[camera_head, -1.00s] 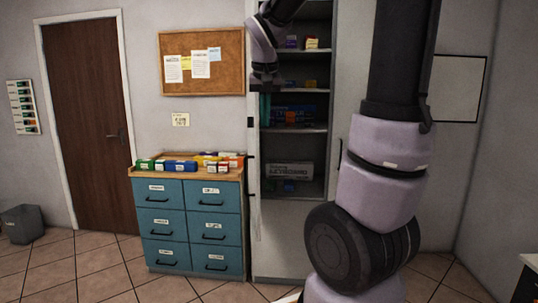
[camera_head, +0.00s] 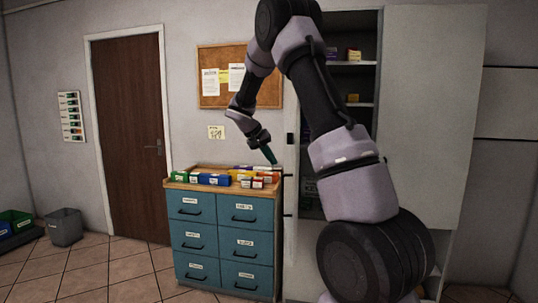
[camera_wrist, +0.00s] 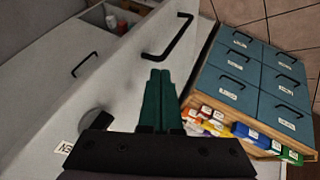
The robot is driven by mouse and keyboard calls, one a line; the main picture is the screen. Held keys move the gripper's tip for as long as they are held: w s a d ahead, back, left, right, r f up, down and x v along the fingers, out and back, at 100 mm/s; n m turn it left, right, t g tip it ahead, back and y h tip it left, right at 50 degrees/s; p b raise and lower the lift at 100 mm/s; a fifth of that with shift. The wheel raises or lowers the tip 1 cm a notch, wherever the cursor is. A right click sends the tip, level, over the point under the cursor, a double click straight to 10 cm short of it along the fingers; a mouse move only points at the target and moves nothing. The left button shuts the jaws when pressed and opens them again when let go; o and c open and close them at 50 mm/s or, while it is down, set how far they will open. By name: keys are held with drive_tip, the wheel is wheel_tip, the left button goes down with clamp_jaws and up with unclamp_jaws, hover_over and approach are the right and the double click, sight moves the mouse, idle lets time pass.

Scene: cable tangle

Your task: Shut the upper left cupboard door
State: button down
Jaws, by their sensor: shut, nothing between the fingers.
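The tall pale cupboard stands open right of centre in the head view. Its upper left door (camera_head: 291,105) shows as a narrow pale strip, nearly edge-on, so it stands swung out. My gripper (camera_head: 273,160) is just left of that door, above the drawer unit, with its green fingers pointing down to the right. In the wrist view my gripper (camera_wrist: 157,78) is shut and empty in front of a pale panel with a black handle (camera_wrist: 170,40). I cannot tell whether the fingers touch the panel. My arm hides part of the cupboard's shelves.
A blue drawer unit (camera_head: 222,240) with small coloured boxes (camera_head: 213,179) on top stands close left of the cupboard. The cupboard's right door (camera_head: 430,110) is a broad pale panel. A grey bin (camera_head: 65,227) stands at the left; the floor in front is clear.

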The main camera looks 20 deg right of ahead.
drive_tip(key=d+f, duration=0.3)
drive_tip(key=d, duration=0.3)
drive_tip(key=shift+s+d+f, duration=0.25)
drive_tip(key=shift+s+f, duration=0.05)
drive_tip(key=shift+f, duration=0.05)
drive_tip(key=shift+d, duration=0.15)
